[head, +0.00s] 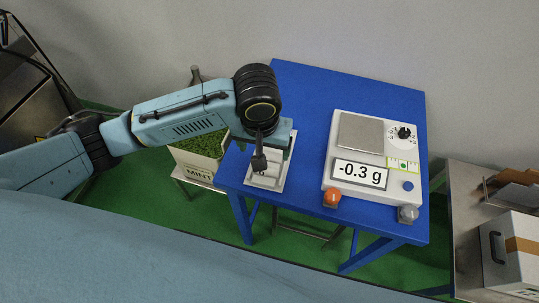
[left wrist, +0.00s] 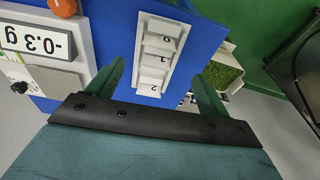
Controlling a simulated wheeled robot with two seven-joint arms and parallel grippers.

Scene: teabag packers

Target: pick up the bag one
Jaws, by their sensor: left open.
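A white rack (head: 266,183) lies on the near left part of the blue table, partly hidden under my left gripper. The left wrist view shows the rack (left wrist: 160,50) with compartments marked 0, 1 and 2. The pale pieces in them are hard to tell from the rack, so I cannot make out bag one clearly. My left gripper (head: 260,162) is above the rack and points down. In the left wrist view its two green fingers (left wrist: 158,86) are spread wide with nothing between them. My right gripper is not in view.
A white scale (head: 347,204) reading -0.3 g stands on the blue table (head: 302,95), right of the rack. It has an orange knob (head: 332,196) and a grey knob (head: 408,213) in front. A mint crate (head: 199,170) is left of the table. A box (head: 512,262) stands far right.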

